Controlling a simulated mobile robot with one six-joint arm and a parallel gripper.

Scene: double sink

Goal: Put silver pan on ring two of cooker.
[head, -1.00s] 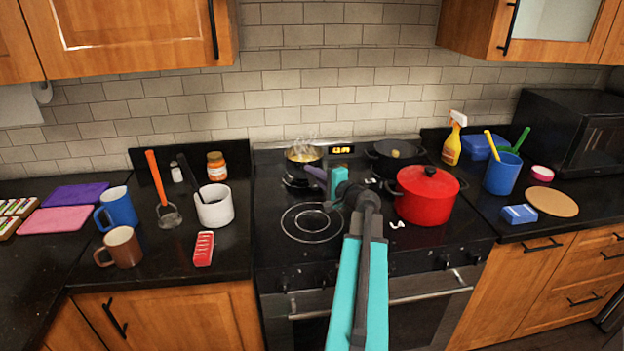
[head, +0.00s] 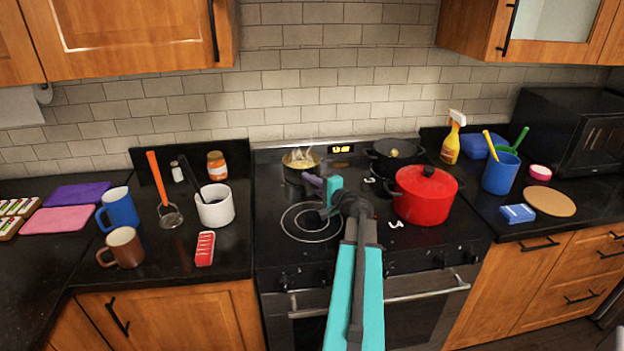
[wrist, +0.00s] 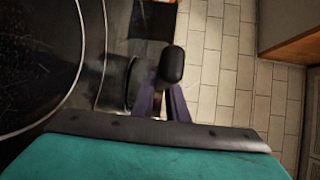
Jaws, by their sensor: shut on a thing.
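The silver pan (head: 301,163), with steaming yellow food in it, is at the back left of the cooker (head: 345,262). My gripper (head: 314,183) reaches over the cooker, its purple fingers just in front of the pan. In the wrist view my gripper (wrist: 166,98) is shut on a dark, rounded handle (wrist: 172,65); the fingers hide part of it. I cannot tell whether the pan's base touches the glass. The front left ring (head: 311,222) is bare. The white marks by the rings are too small to read surely.
A red lidded pot (head: 426,196) stands front right on the cooker, close to my arm. A black pot (head: 396,155) stands back right. A tiled wall (head: 330,95) closes the back.

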